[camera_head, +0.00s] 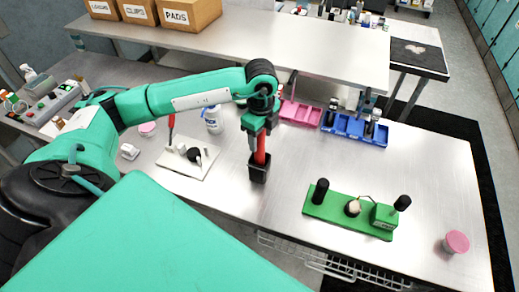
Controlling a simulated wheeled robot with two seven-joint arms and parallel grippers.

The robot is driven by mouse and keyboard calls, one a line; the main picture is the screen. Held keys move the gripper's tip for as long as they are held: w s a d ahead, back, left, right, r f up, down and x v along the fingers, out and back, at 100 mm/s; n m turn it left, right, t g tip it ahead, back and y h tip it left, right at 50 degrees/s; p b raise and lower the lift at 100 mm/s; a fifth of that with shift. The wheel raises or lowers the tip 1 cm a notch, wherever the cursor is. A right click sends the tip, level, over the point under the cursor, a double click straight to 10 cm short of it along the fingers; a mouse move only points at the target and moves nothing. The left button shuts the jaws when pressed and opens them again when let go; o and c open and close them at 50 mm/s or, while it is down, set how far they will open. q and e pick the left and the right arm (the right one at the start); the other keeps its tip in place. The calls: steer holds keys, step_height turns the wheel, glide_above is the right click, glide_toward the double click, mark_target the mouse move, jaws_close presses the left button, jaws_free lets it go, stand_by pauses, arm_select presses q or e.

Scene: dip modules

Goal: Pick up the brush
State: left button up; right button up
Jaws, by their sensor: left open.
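A red upright handle (260,147) rises from a dark square block (259,169) near the front middle of the steel table; it looks like the brush in a holder, but its bristles do not show. My left gripper (260,128) points down over the top of this handle, its jaws open around or just beside it. I cannot tell whether the fingers touch it. The gripper hides the handle's upper end. My right gripper is not in view.
A white board (180,165) with small parts lies left, by a thin red stick (171,126) and a white bottle (213,121). Pink (300,113) and blue (355,132) bins stand behind. A green fixture (345,213) and a pink-lidded jar (456,242) are right.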

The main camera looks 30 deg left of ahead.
arm_select(q)
steer(key=shift+f, duration=0.55)
steer(key=c, duration=1)
steer(key=shift+r, duration=0.1)
steer(key=shift+c, duration=0.2)
steer(key=shift+w+r+b, duration=0.1)
steer(key=shift+r+b, duration=0.25)
steer(key=shift+r, duration=0.2)
step_height(320, 180, up, 10)
steer(key=b, duration=0.3)
steer(key=shift+f, duration=0.25)
step_height(320, 180, up, 9)
steer(key=shift+r, duration=0.15)
